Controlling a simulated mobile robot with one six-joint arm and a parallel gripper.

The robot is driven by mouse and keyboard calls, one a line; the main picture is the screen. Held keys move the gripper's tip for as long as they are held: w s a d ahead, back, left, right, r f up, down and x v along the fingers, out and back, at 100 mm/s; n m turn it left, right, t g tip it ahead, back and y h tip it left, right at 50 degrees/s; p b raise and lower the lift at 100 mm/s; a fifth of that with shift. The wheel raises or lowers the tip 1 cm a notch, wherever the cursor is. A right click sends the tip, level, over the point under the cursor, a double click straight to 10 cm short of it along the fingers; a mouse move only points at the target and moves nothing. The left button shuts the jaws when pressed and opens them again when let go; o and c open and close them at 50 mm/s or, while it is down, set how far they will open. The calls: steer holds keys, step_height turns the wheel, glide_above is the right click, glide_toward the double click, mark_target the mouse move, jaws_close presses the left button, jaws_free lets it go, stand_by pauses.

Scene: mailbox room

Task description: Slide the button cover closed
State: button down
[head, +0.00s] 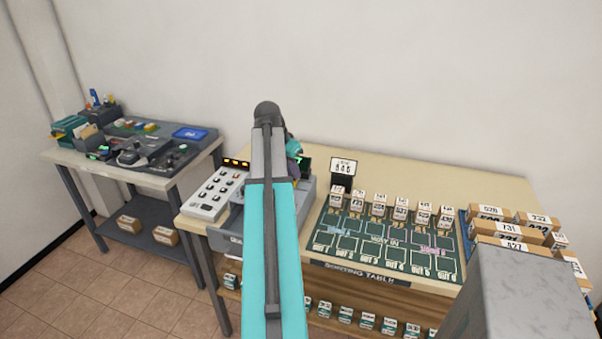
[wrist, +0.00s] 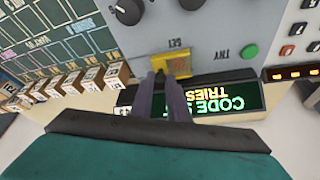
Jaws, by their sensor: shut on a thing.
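The yellow button cover (wrist: 160,62) sits on the grey panel in the wrist view, beside the upside-down label SET. My gripper (wrist: 172,74) has its two purple fingers close together at the cover's near edge, shut on it; the fingers hide part of the cover. What lies under the cover cannot be made out. A green button (wrist: 250,52) marked TRY is to the right of the cover, uncovered. In the head view my arm hides the cover and most of the grey console (head: 308,194).
A lit display (wrist: 225,103) with CODE and TRIES stands close behind the fingers. Dark knobs (wrist: 128,12) are on the panel. A white keypad (head: 213,194) is left of the console; the sorting board (head: 385,240) with small boxes is right. Another table (head: 75,162) stands left.

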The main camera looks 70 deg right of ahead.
steer(key=shift+w, duration=0.4)
steer(key=c, duration=1.7)
jaws_free()
steer(key=shift+w, duration=0.1)
steer(key=shift+r, duration=0.1)
steer(key=shift+a+r, duration=0.2)
steer(key=shift+r, duration=0.2)
steer(key=shift+b+v, duration=1.2)
steer(key=shift+v, duration=5.2)
